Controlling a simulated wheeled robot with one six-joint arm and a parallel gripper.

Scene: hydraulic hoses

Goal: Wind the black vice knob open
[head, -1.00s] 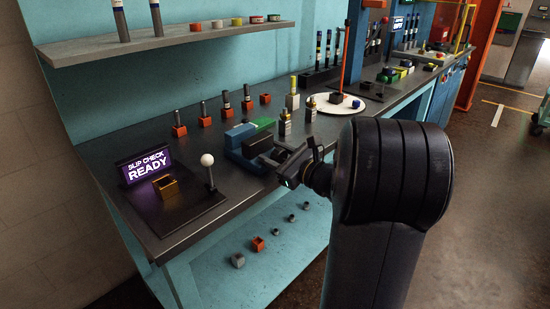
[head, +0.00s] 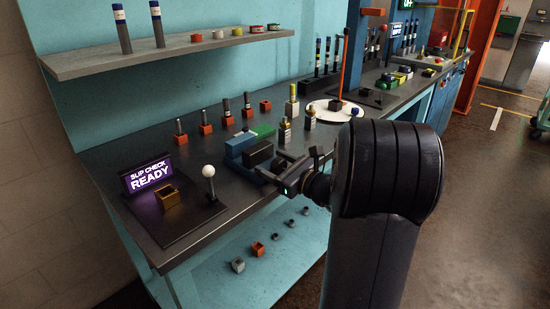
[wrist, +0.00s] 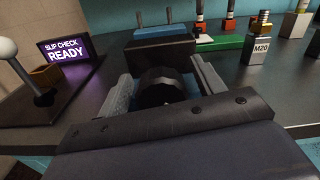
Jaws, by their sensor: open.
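The vice is a low blue body (head: 238,146) with a black block (head: 258,153) at its front, near the bench's front edge. In the wrist view the round black knob (wrist: 160,88) faces me, with the black vice block (wrist: 158,52) behind it. My gripper (wrist: 163,88) is open, with one grey finger on each side of the knob. There seems to be a gap at the fingers; I cannot tell whether either touches. In the head view my gripper (head: 279,170) is at the vice's front, and the knob is hard to make out.
A lit "SLIP CHECK READY" sign (head: 151,168), a brass-coloured box (head: 168,194) and a white ball on a post (head: 208,172) stand at left. Brass-topped fittings (head: 285,133) stand behind right of the vice. A green block (head: 264,131) adjoins it. A shelf (head: 170,53) hangs above.

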